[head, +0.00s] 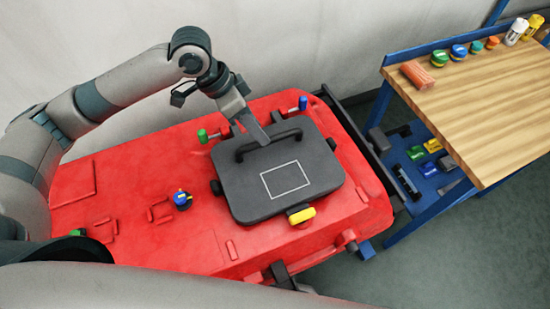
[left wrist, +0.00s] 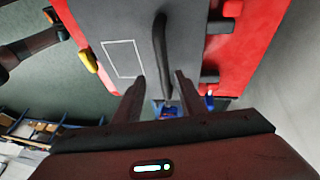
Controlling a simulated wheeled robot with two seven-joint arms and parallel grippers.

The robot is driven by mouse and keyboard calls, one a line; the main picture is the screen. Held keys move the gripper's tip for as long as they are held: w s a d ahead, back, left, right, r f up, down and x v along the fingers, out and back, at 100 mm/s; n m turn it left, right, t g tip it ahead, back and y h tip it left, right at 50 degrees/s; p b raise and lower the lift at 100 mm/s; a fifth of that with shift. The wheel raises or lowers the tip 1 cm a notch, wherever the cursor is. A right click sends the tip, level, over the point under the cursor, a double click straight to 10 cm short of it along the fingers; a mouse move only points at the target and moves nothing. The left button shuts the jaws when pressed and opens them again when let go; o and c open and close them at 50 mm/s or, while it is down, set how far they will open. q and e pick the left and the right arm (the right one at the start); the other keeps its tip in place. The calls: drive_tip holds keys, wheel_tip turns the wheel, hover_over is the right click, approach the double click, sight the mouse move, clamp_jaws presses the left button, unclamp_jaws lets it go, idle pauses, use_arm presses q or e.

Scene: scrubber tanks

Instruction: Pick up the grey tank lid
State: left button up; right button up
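The grey tank lid (head: 240,195) lies on top of the red scrubber tank (head: 120,215), with a white outlined rectangle on it. Its black handle (head: 287,135) runs along the far side. My left gripper (head: 264,141) reaches down to the handle. In the left wrist view the grey lid (left wrist: 185,45) and its handle (left wrist: 162,55) also show. The left gripper's two fingers (left wrist: 160,77) are apart, with the handle between them in the picture. I cannot tell whether they touch it. My right gripper is not in view.
Around the lid are a yellow latch (head: 301,216), a green-ended one (head: 203,136) and a blue-ended one (head: 303,103). A blue knob (head: 182,200) stands on the tank. A wooden-topped bench (head: 480,110) with several small items stands right. A wall is behind the tank.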

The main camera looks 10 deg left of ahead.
sight(274, 155)
use_arm(q)
drive_tip(key=shift+d, duration=0.1)
drive_tip(key=shift+w+d+f+p, duration=0.1)
drive_tip(key=shift+f+p, duration=0.2)
drive_tip(key=x, duration=0.1)
drive_tip(key=p+x, duration=0.1)
drive_tip(key=x, duration=0.2)
drive_tip(key=shift+w, duration=0.3)
drive_tip(key=shift+f, duration=0.25)
drive_tip(key=shift+p, duration=0.4)
drive_tip(key=shift+f, duration=0.25)
clamp_jaws()
drive_tip(key=shift+r, duration=0.1)
idle(1.4)
